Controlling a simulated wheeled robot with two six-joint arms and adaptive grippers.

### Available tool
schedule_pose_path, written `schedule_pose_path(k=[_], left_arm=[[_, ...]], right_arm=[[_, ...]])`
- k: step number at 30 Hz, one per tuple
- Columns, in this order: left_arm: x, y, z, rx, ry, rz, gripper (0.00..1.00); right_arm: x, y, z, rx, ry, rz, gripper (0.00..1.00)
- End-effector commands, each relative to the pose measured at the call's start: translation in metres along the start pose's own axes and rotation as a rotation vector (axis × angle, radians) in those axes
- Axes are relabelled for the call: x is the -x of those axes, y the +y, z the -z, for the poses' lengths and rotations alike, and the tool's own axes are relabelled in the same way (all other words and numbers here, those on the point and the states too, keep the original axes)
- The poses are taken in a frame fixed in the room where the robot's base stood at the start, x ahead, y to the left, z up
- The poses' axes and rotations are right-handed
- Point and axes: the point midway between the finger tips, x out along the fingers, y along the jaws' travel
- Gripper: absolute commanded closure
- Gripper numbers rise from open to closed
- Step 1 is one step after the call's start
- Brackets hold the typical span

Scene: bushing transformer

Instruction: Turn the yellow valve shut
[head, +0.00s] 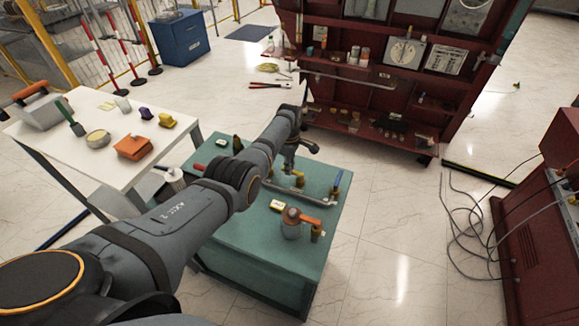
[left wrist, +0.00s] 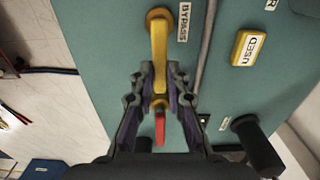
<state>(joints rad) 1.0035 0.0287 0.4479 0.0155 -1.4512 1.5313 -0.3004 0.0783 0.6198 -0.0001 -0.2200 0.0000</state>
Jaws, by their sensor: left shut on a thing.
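In the left wrist view the yellow valve (left wrist: 158,42) is a lever on the green panel top, beside a BYPASS label. Its round hub is at the top of the picture and its arm points down towards my gripper. My left gripper (left wrist: 160,90) is shut on the free end of the yellow lever, with a finger on each side. A red tip (left wrist: 160,130) shows between the fingers, nearer my palm. In the head view my left gripper (head: 297,152) is over the back part of the green table, and the valve is mostly hidden there. My right gripper is not in view.
A grey pipe (left wrist: 206,45) runs beside the valve. A white table (head: 75,155) stands left; a red cabinet (head: 350,95) stands behind.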

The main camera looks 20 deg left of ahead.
Motion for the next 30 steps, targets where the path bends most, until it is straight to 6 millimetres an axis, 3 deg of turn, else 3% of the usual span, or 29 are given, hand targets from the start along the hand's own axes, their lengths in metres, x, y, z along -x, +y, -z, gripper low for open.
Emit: schedule_pose_path(k=[2, 3, 8, 16, 20, 23, 30], left_arm=[[0.000, 0.000, 0.001, 0.003, 0.002, -0.001, 1.00], [0.000, 0.000, 0.001, 0.003, 0.002, -0.001, 0.81], [0.000, 0.000, 0.001, 0.002, 0.001, 0.000, 0.62], [0.001, 0.000, 0.000, 0.000, 0.000, 0.000, 0.62], [0.010, 0.001, 0.000, 0.000, 0.000, -0.003, 0.62], [0.026, 0.001, 0.001, 0.000, 0.000, -0.005, 0.62], [0.086, 0.001, 0.001, 0.001, 0.001, -0.005, 0.62]], right_arm=[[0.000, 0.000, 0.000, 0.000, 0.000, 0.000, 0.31], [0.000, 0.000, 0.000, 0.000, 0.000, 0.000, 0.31], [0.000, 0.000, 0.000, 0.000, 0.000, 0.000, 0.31], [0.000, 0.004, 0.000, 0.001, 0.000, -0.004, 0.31], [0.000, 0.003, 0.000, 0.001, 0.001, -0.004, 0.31], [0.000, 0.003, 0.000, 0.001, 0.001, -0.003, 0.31], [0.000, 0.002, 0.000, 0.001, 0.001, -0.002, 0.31]])
